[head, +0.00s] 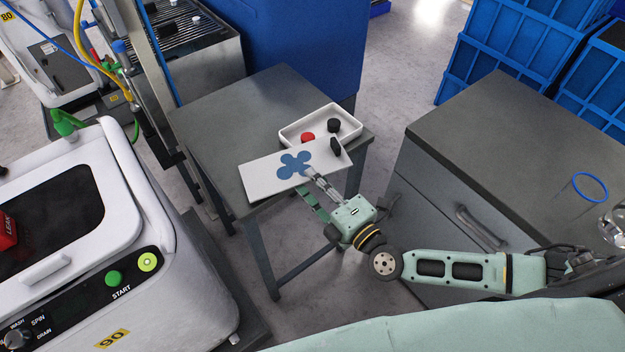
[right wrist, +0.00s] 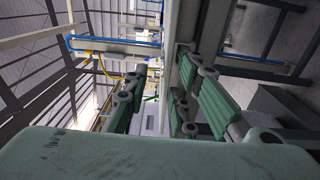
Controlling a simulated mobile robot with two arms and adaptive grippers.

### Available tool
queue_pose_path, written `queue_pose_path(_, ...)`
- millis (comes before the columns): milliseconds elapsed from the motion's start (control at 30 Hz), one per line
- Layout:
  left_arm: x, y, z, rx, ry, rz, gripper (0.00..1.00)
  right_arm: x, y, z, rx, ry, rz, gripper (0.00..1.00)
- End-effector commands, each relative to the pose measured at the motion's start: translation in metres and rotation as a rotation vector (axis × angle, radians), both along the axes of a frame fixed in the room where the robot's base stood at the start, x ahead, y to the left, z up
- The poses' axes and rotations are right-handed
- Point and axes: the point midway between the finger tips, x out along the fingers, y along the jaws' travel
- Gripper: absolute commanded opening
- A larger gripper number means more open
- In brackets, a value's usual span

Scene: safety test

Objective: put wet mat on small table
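The wet mat (head: 262,177) is a thin white sheet with a blue clover-shaped patch in its middle. It lies at the front of the small grey table (head: 215,130), and its front edge sticks out slightly past the table edge. My right gripper (head: 311,188) is at that front edge, with one finger above the mat and a green-padded finger lower down. In the right wrist view the finger pads (right wrist: 165,95) stand apart, with a thin upright strip between them. Whether they touch the mat cannot be told. My left gripper is not in view.
A white tray (head: 290,132) with a red and a black round piece stands behind the mat. A black piece (head: 336,147) is at its front wall. A grey cabinet (head: 490,125) is right, a white washer (head: 150,235) left. The table's left part is bare.

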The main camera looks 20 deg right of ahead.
Motion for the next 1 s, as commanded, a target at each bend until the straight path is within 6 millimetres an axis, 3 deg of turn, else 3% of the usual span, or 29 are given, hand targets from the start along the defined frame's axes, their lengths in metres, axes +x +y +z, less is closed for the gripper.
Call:
queue_pose_path(300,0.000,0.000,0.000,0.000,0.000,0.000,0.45,-0.067,-0.025,-0.003,-0.002,0.007,0.000,0.24)
queue_pose_path(500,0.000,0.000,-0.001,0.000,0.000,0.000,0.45,-0.094,-0.034,-0.002,-0.002,0.005,0.000,0.24)
queue_pose_path(700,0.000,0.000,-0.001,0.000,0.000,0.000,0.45,-0.103,-0.037,-0.001,0.000,0.001,0.000,0.24)
queue_pose_path(1000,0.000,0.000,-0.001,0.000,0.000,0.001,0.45,-0.099,-0.035,-0.009,0.022,0.011,0.009,0.24)
